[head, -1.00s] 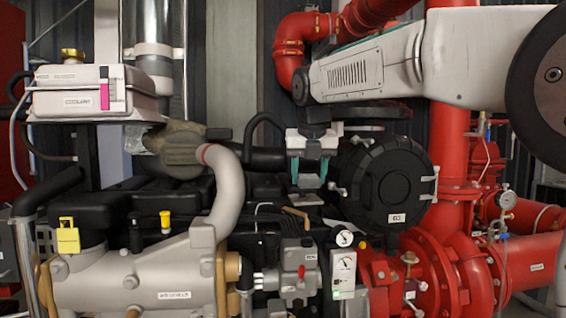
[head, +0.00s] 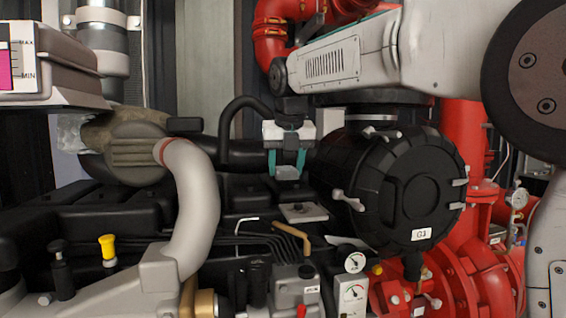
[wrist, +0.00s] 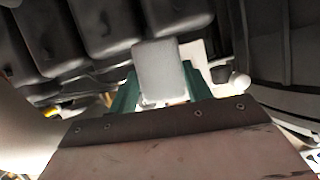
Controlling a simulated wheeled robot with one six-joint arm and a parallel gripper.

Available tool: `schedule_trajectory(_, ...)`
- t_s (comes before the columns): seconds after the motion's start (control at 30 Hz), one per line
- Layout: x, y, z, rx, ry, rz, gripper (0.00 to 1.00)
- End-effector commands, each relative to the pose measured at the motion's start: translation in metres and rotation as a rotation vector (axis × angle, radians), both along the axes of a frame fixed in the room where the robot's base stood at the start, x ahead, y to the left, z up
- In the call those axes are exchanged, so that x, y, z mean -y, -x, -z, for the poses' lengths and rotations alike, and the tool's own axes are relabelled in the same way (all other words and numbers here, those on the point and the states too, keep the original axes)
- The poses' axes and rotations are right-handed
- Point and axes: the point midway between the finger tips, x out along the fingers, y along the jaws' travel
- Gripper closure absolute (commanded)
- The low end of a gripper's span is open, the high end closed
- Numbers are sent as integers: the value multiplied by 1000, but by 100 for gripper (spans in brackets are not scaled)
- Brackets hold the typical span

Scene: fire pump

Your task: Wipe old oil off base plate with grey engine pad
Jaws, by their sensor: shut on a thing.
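My gripper (head: 287,163) points down with its teal fingers shut on the light grey pad (head: 288,173). In the wrist view the pad (wrist: 160,70) sits between the green fingers (wrist: 160,92). A small flat grey plate (head: 303,212), which looks like the base plate, lies on the engine just below and slightly right of the pad in the head view. A small dark mark shows on it; I cannot tell whether it is oil. The pad appears above the plate and apart from it. In the wrist view the pad hides most of what lies beneath it.
A round black housing (head: 395,185) stands close right of my gripper. A thick pale pipe (head: 193,200) curves down on the left. Black engine covers (head: 130,200) lie behind and left. Thin dark pipes (head: 285,238), a brown lever (head: 306,243) and gauges (head: 354,263) are in front.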

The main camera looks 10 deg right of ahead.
Motion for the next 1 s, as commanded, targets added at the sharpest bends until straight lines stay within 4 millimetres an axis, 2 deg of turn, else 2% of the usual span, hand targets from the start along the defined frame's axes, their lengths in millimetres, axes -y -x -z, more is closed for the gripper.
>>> schedule_trajectory(0.67, 7, 0, 58, -1, 0, 10, 69)
schedule_trajectory(0.8, 10, 0, 75, -2, 1, 13, 69)
schedule_trajectory(1.0, 24, -1, 77, 0, -1, 9, 72)
